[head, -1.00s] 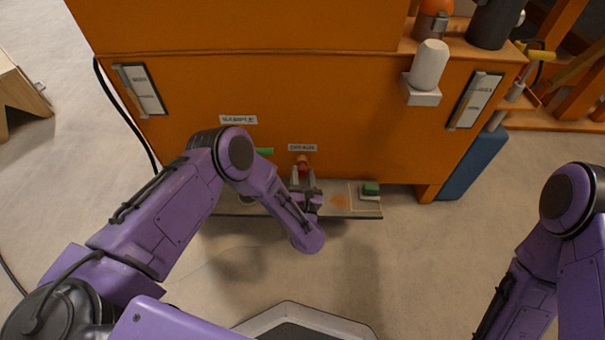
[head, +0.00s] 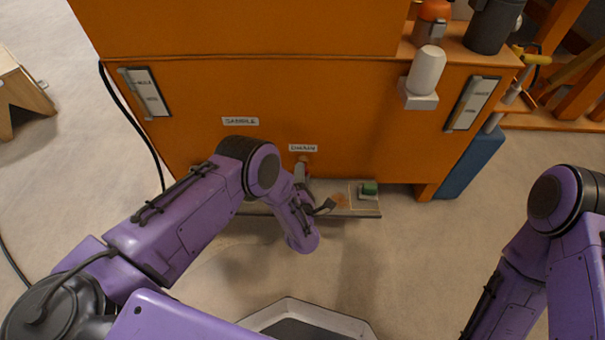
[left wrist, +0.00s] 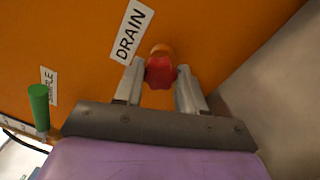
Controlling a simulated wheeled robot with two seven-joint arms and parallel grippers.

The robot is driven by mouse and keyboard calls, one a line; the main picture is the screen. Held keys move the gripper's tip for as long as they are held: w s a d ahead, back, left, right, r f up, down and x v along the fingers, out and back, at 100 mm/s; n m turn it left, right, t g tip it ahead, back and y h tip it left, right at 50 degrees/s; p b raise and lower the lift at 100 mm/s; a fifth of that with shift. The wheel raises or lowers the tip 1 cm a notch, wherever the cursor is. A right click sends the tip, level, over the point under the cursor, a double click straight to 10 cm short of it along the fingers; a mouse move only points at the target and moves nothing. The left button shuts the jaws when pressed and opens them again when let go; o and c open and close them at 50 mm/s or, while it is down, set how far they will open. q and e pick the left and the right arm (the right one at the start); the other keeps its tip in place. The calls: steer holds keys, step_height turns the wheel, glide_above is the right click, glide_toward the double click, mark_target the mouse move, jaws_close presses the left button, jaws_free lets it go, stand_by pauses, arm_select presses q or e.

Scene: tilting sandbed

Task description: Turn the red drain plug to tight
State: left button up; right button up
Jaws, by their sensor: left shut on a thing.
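The red drain plug (left wrist: 160,72) sits on a short orange stub on the tank's orange wall, just beside the DRAIN label (left wrist: 132,32). My left gripper (left wrist: 161,80) is shut on the plug, with one finger on each side of it. The label looks steeply tilted in the left wrist view, so the gripper is rolled relative to the wall. In the head view the left gripper (head: 302,172) is low at the wall under the DRAIN label (head: 303,148), and the plug is mostly hidden there. My right arm is at the right, its gripper out of frame.
A green handle (left wrist: 38,105) stands near the SAMPLE label (left wrist: 52,87). A low shelf (head: 362,212) runs under the wall and carries a green block (head: 369,188). A white cylinder (head: 427,70) sits on a bracket higher up. The floor in front is clear.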

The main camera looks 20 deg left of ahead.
arm_select(q)
steer(key=shift+a+m+p, duration=0.1)
steer(key=shift+m+p, duration=0.25)
steer(key=shift+m, duration=1.95)
arm_select(e)
steer(key=shift+w+d+r+m+t, duration=0.1)
steer(key=shift+w+r+m+t, duration=0.2)
steer(key=shift+w+r+m, duration=0.15)
steer(key=shift+s, duration=0.1)
arm_select(q)
steer(key=o, duration=1.1)
steer(key=shift+c, duration=0.2)
steer(key=shift+h, duration=0.3)
arm_select(e)
steer(key=shift+r, duration=0.1)
